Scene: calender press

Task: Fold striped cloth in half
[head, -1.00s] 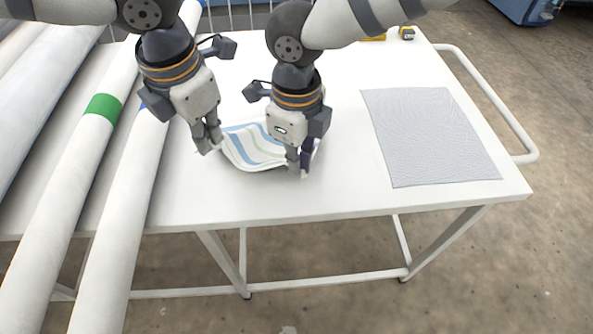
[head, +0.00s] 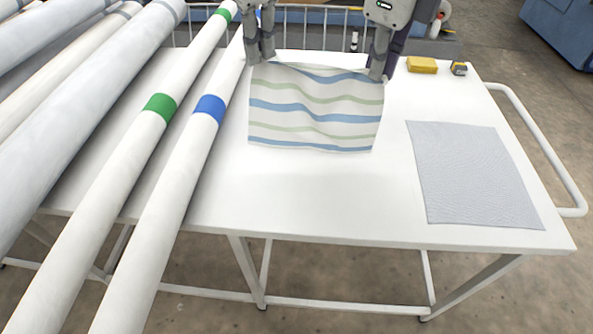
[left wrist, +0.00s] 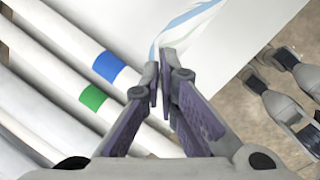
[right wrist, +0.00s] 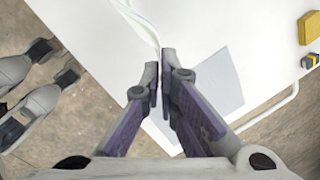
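The striped cloth (head: 315,112), white with blue and green stripes, hangs spread out between my two grippers at the back of the white table. My left gripper (head: 262,55) is shut on its top left corner, and my right gripper (head: 378,72) is shut on its top right corner. The cloth sags a little between them, and its lower edge is near or on the table; I cannot tell exactly. In the left wrist view the cloth (left wrist: 180,28) runs away from the closed fingertips (left wrist: 163,85). The right wrist view shows a cloth edge (right wrist: 142,25) at the closed fingertips (right wrist: 161,85).
A grey cloth (head: 470,175) lies flat on the right of the table (head: 300,200). A yellow block (head: 422,65) and a tape measure (head: 459,69) sit at the back right. Long white rolls (head: 180,190) with green and blue bands lie on the left. The table front is clear.

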